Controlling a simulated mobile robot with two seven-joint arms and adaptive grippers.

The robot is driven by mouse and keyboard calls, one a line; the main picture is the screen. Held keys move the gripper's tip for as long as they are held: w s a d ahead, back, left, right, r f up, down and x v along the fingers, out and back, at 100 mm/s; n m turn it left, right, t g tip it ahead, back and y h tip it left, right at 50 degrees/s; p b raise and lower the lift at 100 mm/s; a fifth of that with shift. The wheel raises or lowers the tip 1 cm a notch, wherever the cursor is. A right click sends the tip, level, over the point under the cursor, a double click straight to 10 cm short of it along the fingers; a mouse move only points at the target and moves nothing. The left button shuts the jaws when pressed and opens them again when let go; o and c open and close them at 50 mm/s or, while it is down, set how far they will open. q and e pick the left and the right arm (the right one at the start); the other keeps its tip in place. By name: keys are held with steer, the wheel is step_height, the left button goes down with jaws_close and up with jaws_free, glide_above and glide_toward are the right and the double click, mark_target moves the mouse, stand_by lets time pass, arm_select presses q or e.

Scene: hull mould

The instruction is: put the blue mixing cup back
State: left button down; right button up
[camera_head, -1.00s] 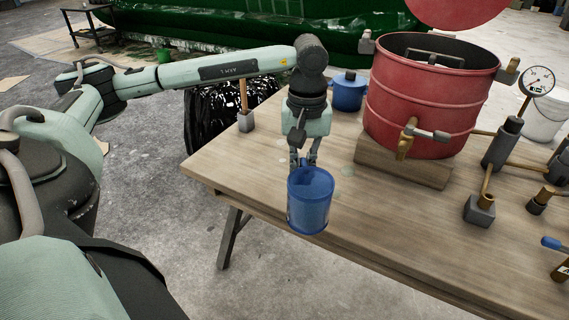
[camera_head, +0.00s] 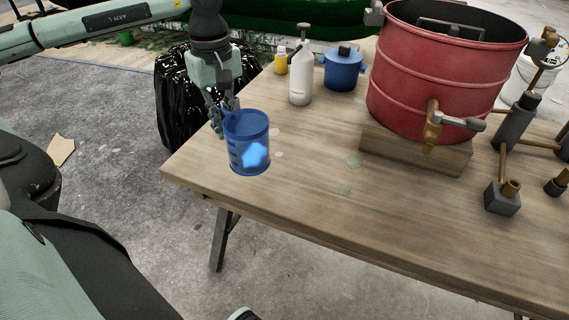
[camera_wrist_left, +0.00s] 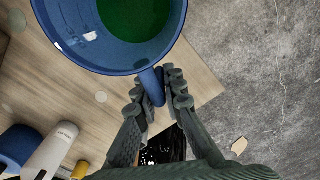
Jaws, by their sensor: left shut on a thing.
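The blue mixing cup (camera_head: 247,145) hangs upright, seen in front of the table's left corner in the head view. My left gripper (camera_head: 222,115) is shut on its handle, on the far left side of the cup. In the left wrist view the cup (camera_wrist_left: 75,35) fills the top, with green showing inside it. The fingers (camera_wrist_left: 160,92) close from both sides on the blue handle there. Whether the cup touches the tabletop cannot be told for sure; it looks raised. My right gripper is not in view.
The wooden table (camera_head: 310,190) has clear room at its left front. Behind stand a white bottle (camera_head: 300,85), a small yellow bottle (camera_head: 281,64) and a blue lidded pot (camera_head: 343,72). A red drum (camera_head: 440,85) stands on a wooden block. Brass fittings (camera_head: 503,197) lie right.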

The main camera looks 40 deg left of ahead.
arm_select(q)
steer(key=w+f, duration=0.2)
steer(key=w, duration=0.1)
steer(key=w+d+f, duration=0.1)
steer(key=w+f, duration=0.1)
steer(key=w, duration=0.2)
steer(key=w+d+f+p, duration=0.1)
steer(key=w+f, duration=0.1)
steer(key=w, duration=0.2)
steer(key=shift+w+d+f, duration=0.1)
steer(key=shift+d+f, duration=0.15)
steer(key=shift+f, duration=0.35)
step_height(320, 180, down, 3)
steer(key=shift+f, duration=0.35)
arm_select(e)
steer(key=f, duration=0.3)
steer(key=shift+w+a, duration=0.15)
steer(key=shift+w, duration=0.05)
arm_select(q)
steer(key=shift+f, duration=0.15)
steer(key=c, duration=1.6)
jaws_free()
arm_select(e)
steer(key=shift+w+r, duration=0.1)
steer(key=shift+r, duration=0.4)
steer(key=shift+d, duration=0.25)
